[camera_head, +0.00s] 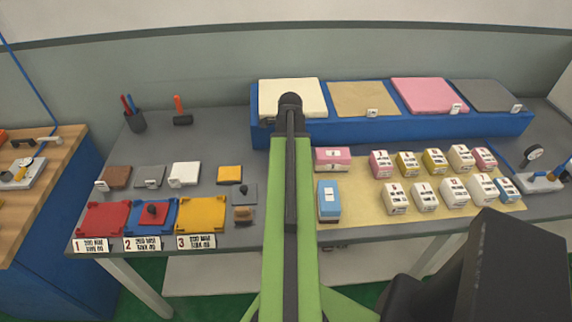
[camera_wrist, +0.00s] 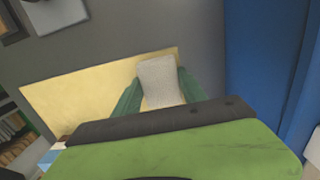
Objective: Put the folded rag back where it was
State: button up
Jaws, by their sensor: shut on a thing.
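The pale grey-white folded rag (camera_wrist: 160,72) shows in the wrist view between the two green fingers of my gripper (camera_wrist: 160,88). The fingers are shut on its two sides. The lower part of the rag is hidden behind the dark bar and green body of my own wrist. Behind it lie the yellow mat and the grey table. In the head view my arm reaches toward the blue raised platform (camera_head: 392,130), and the arm hides the gripper and rag there.
The platform carries cream (camera_head: 276,92), tan (camera_head: 361,97), pink (camera_head: 423,94) and grey (camera_head: 481,95) pads. Several small labelled blocks stand on the yellow mat (camera_head: 353,206). Red, blue and yellow trays (camera_head: 201,213) lie at left. Bare grey table (camera_head: 220,128) lies left of the platform.

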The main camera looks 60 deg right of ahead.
jog(key=shift+f, duration=0.15)
jog(key=o, duration=1.4)
jog(key=shift+o, duration=0.2)
notch_tip(320, 180, up, 12)
jog(key=p, duration=1.2)
jog(key=shift+s+d+r, duration=0.2)
jog(key=shift+s, duration=0.1)
jog(key=shift+w+a, duration=0.1)
